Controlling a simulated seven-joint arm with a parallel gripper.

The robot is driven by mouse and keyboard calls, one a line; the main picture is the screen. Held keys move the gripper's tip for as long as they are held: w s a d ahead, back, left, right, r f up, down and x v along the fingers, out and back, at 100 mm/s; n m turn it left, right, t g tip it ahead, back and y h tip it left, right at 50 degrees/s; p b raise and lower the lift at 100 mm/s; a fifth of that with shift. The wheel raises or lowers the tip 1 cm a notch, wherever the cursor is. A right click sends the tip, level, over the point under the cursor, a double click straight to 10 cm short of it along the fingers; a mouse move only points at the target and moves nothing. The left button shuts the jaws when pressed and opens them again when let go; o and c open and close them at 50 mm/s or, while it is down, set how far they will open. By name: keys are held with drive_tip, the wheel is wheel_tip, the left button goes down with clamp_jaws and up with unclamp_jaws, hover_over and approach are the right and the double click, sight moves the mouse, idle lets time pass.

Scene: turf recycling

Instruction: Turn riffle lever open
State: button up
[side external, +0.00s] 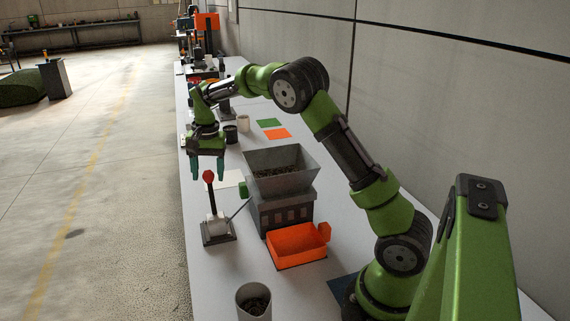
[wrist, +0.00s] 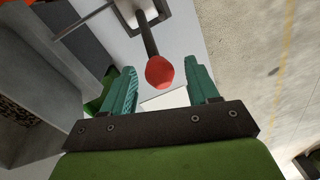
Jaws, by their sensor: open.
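The riffle lever (side external: 211,195) is a dark upright rod with a red knob on a grey base plate, left of the hopper box. In the wrist view its red knob (wrist: 160,72) shows between and beyond the fingertips, with the rod running up to its base (wrist: 143,14). A thin rod links the lever toward the riffle box (side external: 285,212), which has a grey hopper (side external: 278,172) holding dark granules. My gripper (side external: 208,178) is open, points down and hangs just behind the knob. In the wrist view my gripper (wrist: 160,75) has its teal fingers apart with nothing held.
An orange tray (side external: 298,246) sits in front of the riffle box. A white cup (side external: 253,303) of dark granules stands at the near edge. The table's left edge is close to the lever.

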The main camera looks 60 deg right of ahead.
drive_tip(key=shift+c, duration=0.3)
clamp_jaws()
